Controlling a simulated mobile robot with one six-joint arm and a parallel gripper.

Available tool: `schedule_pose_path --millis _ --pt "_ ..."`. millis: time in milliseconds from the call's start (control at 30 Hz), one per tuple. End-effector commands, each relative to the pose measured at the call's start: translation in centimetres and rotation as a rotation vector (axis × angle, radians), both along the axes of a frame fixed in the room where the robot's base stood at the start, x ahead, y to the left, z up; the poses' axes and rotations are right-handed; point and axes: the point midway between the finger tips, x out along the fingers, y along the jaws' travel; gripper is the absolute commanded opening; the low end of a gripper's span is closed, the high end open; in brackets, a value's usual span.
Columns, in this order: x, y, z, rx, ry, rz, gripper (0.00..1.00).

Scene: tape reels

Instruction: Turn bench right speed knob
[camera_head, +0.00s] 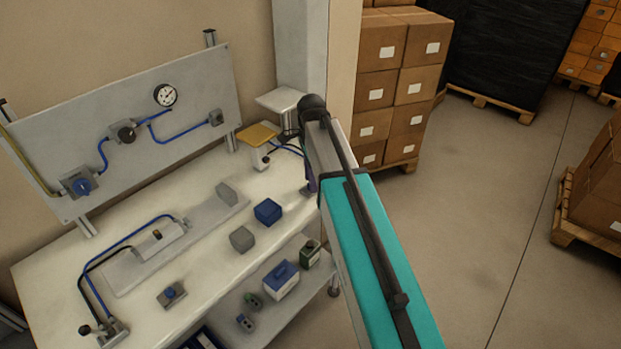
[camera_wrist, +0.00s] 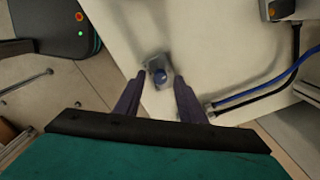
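My gripper (camera_wrist: 158,82) is open, with one dark purple finger on each side of the knob as seen from the wrist. The gap to the knob in depth is hard to judge, and no contact shows. In the head view my gripper (camera_head: 311,184) is mostly behind my arm at the bench's right end, and the knob there is hidden. A similar blue knob (camera_head: 172,291) stands at the bench's front left.
Blue and black hoses (camera_wrist: 255,93) run right of the knob. A yellow-topped device (camera_head: 257,135) stands left of my arm. A grey panel (camera_head: 190,80) with a gauge rises behind the bench.

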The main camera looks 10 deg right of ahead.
Motion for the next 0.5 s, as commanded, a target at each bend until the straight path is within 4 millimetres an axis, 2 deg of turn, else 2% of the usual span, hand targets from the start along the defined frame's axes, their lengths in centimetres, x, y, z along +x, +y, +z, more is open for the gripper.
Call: schedule_pose_path --millis 433,500 --pt "-0.01 0.07 -0.63 0.000 0.000 0.001 0.36" --pt "-0.01 0.08 -0.62 0.000 0.000 0.001 0.26"
